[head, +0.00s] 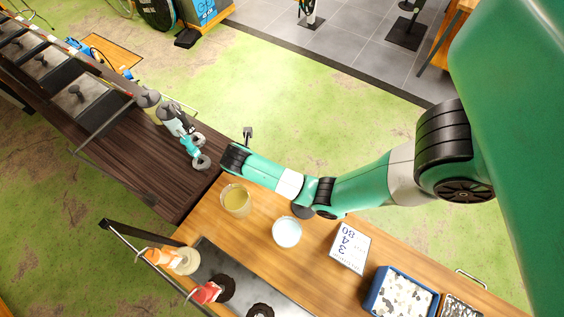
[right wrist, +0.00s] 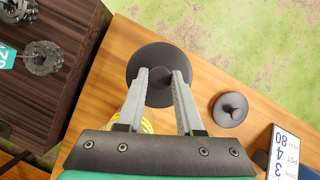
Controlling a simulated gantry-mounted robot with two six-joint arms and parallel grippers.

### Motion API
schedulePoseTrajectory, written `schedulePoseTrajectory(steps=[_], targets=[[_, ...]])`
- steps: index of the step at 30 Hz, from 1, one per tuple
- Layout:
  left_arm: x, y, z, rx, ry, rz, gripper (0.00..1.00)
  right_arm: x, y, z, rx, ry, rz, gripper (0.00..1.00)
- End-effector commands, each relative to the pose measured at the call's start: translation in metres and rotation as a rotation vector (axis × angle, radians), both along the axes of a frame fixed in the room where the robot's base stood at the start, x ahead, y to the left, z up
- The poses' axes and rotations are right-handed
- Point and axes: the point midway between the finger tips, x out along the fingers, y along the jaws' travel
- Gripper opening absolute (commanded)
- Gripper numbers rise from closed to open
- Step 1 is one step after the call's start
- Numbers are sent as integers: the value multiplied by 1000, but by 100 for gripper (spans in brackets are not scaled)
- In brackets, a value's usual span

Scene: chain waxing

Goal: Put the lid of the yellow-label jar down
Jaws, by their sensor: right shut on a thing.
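My right gripper (right wrist: 161,80) is shut on the knob of a dark round lid (right wrist: 148,58), seen in the right wrist view. The lid looks larger than the other lid, over or on the wooden table; I cannot tell if it touches. In the head view my right wrist hides it. The yellow-label jar looks to be the open jar with yellowish contents (head: 237,201). A bit of its yellow (right wrist: 147,127) shows below the fingers in the wrist view. My left gripper is in neither view.
A second dark lid (right wrist: 230,110) lies right of the held one. An open jar with pale contents (head: 287,232), a numbered display (head: 350,244) and a blue bin (head: 374,296) stand along the wooden table. Bottles (head: 150,99) stand on the dark bench at left.

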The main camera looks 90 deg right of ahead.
Motion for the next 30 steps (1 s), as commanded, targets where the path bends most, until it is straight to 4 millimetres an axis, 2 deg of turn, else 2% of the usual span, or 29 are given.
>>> schedulePoseTrajectory(steps=[4,9,12,17,24,30], targets=[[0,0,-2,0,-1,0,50,0,0,-7,0,3,1,0],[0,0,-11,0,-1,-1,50,-1,0,-44,1,4,2,0],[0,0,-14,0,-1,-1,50,0,0,-59,1,2,1,0],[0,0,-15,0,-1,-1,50,0,0,-64,1,0,0,0],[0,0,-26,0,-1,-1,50,0,0,-99,1,2,1,0],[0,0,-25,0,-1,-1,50,0,0,-100,1,-1,1,0]])
